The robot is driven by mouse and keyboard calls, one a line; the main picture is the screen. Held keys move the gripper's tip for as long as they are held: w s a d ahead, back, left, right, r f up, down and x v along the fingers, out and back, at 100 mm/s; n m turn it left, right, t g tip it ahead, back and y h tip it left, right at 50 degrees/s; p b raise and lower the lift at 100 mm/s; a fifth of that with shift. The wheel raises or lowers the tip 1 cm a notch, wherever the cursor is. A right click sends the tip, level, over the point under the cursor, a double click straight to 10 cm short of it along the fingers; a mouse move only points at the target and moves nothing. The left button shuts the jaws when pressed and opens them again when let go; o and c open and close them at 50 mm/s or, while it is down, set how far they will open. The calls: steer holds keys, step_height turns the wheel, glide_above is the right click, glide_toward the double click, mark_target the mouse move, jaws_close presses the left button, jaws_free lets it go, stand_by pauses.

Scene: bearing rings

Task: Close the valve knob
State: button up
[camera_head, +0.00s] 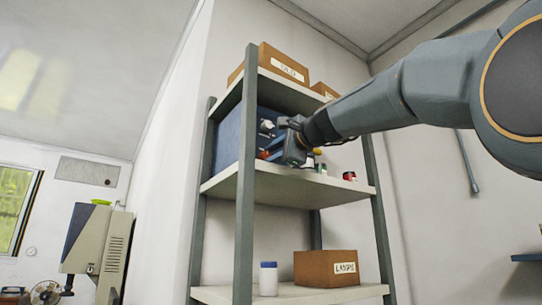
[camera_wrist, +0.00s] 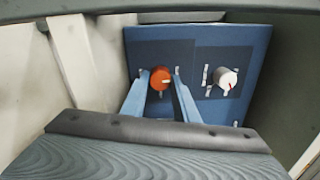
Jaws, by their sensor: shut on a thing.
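A blue panel box (camera_head: 228,141) stands on the middle shelf; its front face (camera_wrist: 205,47) fills the centre of the wrist view. It carries an orange-red round knob (camera_wrist: 160,78) with a small pale mark, on the left, and a white knob (camera_wrist: 226,78) with a red mark, on the right. A white knob (camera_head: 267,125) also shows in the head view. No label tells which is the valve knob. My gripper (camera_wrist: 160,80) has its two blue fingers on either side of the orange-red knob, shut on it.
The shelf rack (camera_head: 250,150) has uprights close to my arm. Small cans (camera_head: 349,176) stand right of my gripper on the middle shelf (camera_head: 285,187). Cardboard boxes (camera_head: 283,66) sit above; a white jar (camera_head: 268,279) and a labelled box (camera_head: 315,268) sit below.

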steer(key=o, duration=1.1)
steer(key=shift+c, duration=0.2)
steer(key=shift+s, duration=0.1)
steer(key=b+v, duration=0.2)
steer(key=v, duration=0.5)
steer(key=shift+s+d+b, duration=0.15)
steer(key=shift+s+b, duration=0.1)
steer(key=shift+b, duration=0.05)
steer(key=shift+f, duration=0.1)
